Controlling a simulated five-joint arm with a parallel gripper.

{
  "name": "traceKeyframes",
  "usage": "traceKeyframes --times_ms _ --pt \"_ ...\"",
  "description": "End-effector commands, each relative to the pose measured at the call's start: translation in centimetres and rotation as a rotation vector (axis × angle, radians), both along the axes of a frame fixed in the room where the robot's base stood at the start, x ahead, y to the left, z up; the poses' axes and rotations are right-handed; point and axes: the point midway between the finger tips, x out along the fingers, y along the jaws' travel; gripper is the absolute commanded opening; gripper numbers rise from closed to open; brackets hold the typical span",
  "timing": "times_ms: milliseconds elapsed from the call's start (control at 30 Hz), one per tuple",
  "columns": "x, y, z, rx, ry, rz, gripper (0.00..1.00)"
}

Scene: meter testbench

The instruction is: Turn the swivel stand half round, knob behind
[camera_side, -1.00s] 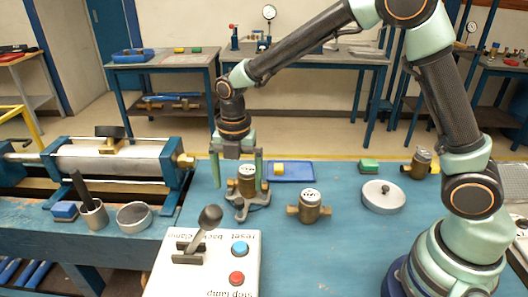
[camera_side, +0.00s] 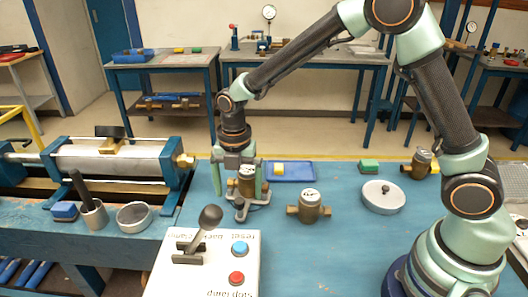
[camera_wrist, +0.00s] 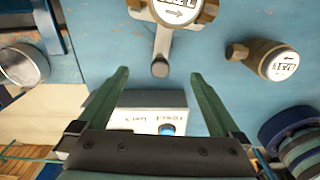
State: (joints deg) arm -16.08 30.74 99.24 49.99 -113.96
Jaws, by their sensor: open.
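The swivel stand (camera_side: 243,206) is a grey cradle on the blue bench, with a brass meter (camera_side: 247,186) upright in it. In the wrist view the meter's dial (camera_wrist: 176,10) is cut off by the top edge. A grey arm reaches from the stand toward my gripper and ends in a dark round knob (camera_wrist: 160,68); the knob is on the control-box side. My gripper (camera_side: 239,196) is open, pointing down at the stand. In the wrist view its green fingers (camera_wrist: 158,74) lie left and right of the knob, with gaps on both sides.
A control box (camera_side: 208,262) with lever and buttons stands in front. A second brass meter (camera_side: 309,207) is close on the right. A blue tray (camera_side: 304,172) lies behind. A round dish (camera_side: 383,198) stands farther right, and a metal cup (camera_side: 134,216) left.

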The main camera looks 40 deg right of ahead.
Motion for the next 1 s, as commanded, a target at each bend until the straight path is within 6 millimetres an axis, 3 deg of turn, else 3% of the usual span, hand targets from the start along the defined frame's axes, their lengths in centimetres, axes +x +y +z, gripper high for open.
traceKeyframes --times_ms 1000 --pt "0.0 0.0 -2.1 0.000 0.000 0.000 1.00"
